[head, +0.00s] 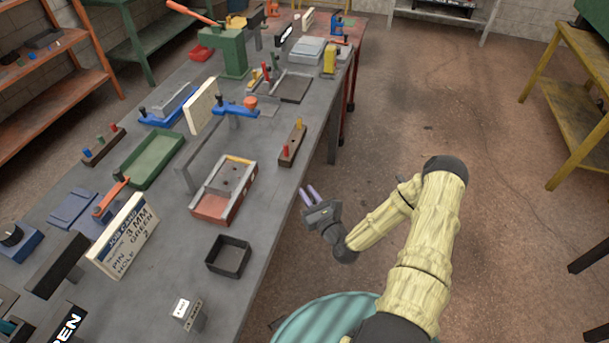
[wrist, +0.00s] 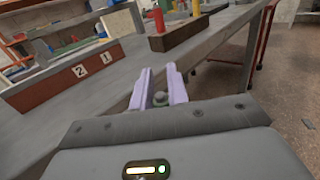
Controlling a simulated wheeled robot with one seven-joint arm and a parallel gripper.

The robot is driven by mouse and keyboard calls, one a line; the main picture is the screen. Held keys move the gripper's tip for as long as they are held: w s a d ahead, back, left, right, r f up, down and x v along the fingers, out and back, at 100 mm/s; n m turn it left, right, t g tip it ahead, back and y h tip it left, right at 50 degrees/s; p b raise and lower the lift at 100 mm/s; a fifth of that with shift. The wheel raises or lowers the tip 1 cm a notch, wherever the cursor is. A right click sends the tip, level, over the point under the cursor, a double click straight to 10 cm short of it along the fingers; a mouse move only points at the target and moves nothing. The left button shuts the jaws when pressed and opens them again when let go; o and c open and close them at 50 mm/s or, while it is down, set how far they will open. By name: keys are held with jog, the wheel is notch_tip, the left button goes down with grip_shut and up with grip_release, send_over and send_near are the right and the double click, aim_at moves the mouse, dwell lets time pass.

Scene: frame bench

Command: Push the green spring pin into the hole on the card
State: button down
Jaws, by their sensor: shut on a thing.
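The job card (head: 125,235) stands on the bench at the left and reads 3 MM, PIN GREEN, HOLE 2. The red fixture (head: 212,207) with a grey frame and dark holes is mid-bench; its red front (wrist: 62,84) carries labels 2 and 1 in the wrist view. My gripper (head: 309,194) is off the bench's right edge, to the right of the fixture. Its lilac fingers are shut on a small dark green pin (wrist: 160,99), seen between them in the wrist view. The pin cannot be made out in the head view.
A brown pin rack (head: 292,146) with a red and a yellow pin stands beyond the fixture, near the bench edge. A black open box (head: 228,257) and a small labelled block (head: 188,312) are nearer. A green tray (head: 150,160) is left.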

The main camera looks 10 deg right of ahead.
jog(key=s+f+m+h, duration=0.2)
jog(key=s+f+h, duration=0.2)
jog(key=s+f, duration=0.1)
jog(key=shift+s+f+m+h, duration=0.25)
jog(key=shift+f+m+h, duration=0.15)
jog(key=shift+f, duration=0.1)
jog(key=shift+s+a, duration=0.1)
